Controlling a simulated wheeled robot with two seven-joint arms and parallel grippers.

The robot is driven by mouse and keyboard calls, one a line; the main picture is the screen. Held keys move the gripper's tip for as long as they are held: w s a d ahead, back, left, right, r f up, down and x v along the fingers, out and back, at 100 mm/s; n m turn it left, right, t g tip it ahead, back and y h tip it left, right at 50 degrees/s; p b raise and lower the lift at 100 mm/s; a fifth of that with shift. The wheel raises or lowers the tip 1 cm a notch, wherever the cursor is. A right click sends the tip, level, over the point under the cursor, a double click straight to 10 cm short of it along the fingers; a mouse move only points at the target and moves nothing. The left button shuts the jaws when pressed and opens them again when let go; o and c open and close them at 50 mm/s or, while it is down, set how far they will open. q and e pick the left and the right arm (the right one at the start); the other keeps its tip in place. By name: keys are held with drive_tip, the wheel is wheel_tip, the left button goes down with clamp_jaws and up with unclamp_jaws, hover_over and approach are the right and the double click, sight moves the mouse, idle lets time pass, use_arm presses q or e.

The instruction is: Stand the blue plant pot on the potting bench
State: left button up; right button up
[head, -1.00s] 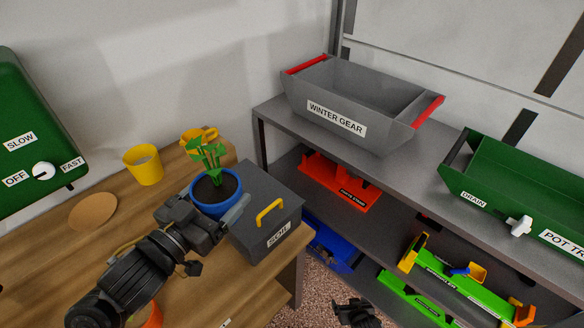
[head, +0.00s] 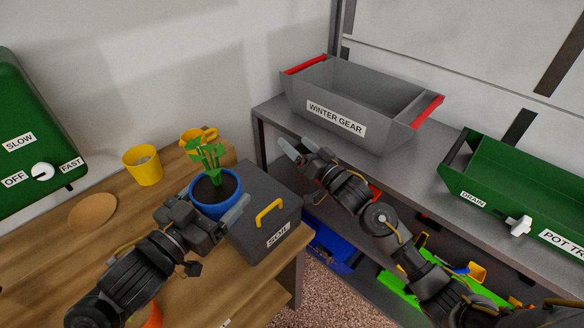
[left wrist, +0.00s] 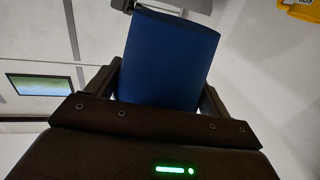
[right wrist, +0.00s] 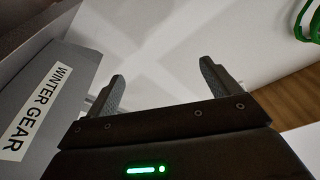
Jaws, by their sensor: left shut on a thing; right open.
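The blue plant pot (head: 214,207) holds dark soil and a green plant and is upright. In the head view it appears over the right part of the wooden bench (head: 50,262), beside a grey box (head: 262,230). I cannot tell whether its base touches anything. My left gripper (head: 220,208) is shut on the pot, whose blue wall (left wrist: 168,60) fills the space between the fingers in the left wrist view. My right gripper (head: 289,149) is open and empty, near the left end of the shelf; its two fingers (right wrist: 160,95) are apart in the right wrist view.
A yellow pot (head: 143,166), a yellow mug (head: 197,136) and a round brown disc (head: 92,211) are on the bench. A grey "WINTER GEAR" bin (head: 345,112) and a green trough (head: 520,190) stand on the shelf. The bench front left looks clear.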

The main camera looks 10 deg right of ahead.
use_arm(q)
drive_tip(key=shift+r, duration=0.15)
use_arm(e)
drive_tip(key=s+a+r+n+g+y, duration=0.3)
drive_tip(key=s+r+n+g+y, duration=0.1)
drive_tip(key=r+n, duration=0.15)
drive_tip(key=s+a+r+n+g+y, duration=0.3)
drive_tip(key=s+r+n+g, duration=0.15)
drive_tip(key=r, duration=0.25)
use_arm(q)
drive_tip(key=shift+s, duration=0.1)
use_arm(e)
drive_tip(key=n+g+h, duration=0.3)
drive_tip(key=n+g, duration=0.3)
drive_tip(key=g, duration=0.1)
approach(217, 187)
drive_tip(key=x, duration=0.8)
drive_tip(key=shift+s, duration=0.1)
drive_tip(key=c, duration=1.1)
use_arm(q)
drive_tip(key=o, duration=1.5)
use_arm(e)
drive_tip(key=shift+c, duration=0.6)
